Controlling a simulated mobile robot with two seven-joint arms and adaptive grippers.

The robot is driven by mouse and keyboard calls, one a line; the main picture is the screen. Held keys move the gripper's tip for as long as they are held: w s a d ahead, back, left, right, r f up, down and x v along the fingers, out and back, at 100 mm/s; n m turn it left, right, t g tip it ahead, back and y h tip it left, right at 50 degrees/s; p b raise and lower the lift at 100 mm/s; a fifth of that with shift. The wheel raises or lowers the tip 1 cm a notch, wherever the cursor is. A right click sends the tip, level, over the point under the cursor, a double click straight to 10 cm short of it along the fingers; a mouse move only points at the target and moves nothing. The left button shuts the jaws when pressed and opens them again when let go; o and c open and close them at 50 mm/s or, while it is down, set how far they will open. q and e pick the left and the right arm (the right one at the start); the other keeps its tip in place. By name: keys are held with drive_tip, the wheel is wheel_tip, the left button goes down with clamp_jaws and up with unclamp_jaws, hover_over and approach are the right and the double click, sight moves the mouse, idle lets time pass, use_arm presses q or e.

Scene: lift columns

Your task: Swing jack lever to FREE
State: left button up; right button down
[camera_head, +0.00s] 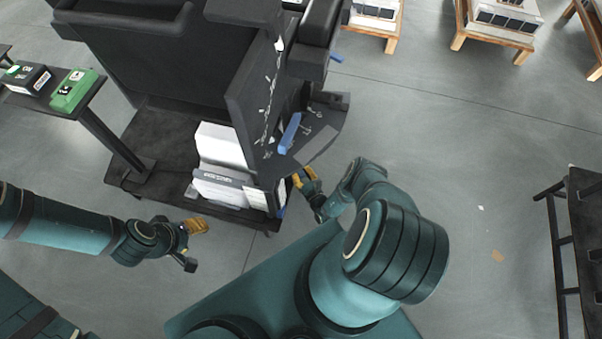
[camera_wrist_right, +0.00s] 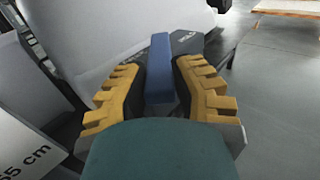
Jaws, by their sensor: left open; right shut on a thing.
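A blue lever (camera_wrist_right: 160,70) stands between the yellow-padded fingers of my right gripper (camera_wrist_right: 161,92) in the wrist view. In the head view my right gripper (camera_head: 303,179) is beside the dark cart, below a dark angled plate (camera_head: 326,118) with white markings. A blue bar (camera_head: 290,133) lies along that plate; I cannot tell if it is the gripped lever.
White blocks (camera_head: 222,150) sit on the cart's dark base (camera_head: 150,190). A side stand (camera_head: 92,92) at left holds a green box (camera_head: 74,90) and a dark box (camera_head: 27,77). A dark rack (camera_head: 585,220) stands at far right. The floor between is mostly clear.

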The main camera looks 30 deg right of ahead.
drive_tip(key=shift+w+d+r, duration=0.1)
drive_tip(key=shift+w+d, duration=0.05)
drive_tip(key=c, duration=0.7)
unclamp_jaws()
drive_tip(key=shift+c, duration=0.2)
drive_tip(key=s+a, duration=0.1)
drive_tip(key=s, duration=1.1)
drive_tip(key=shift+a, duration=0.1)
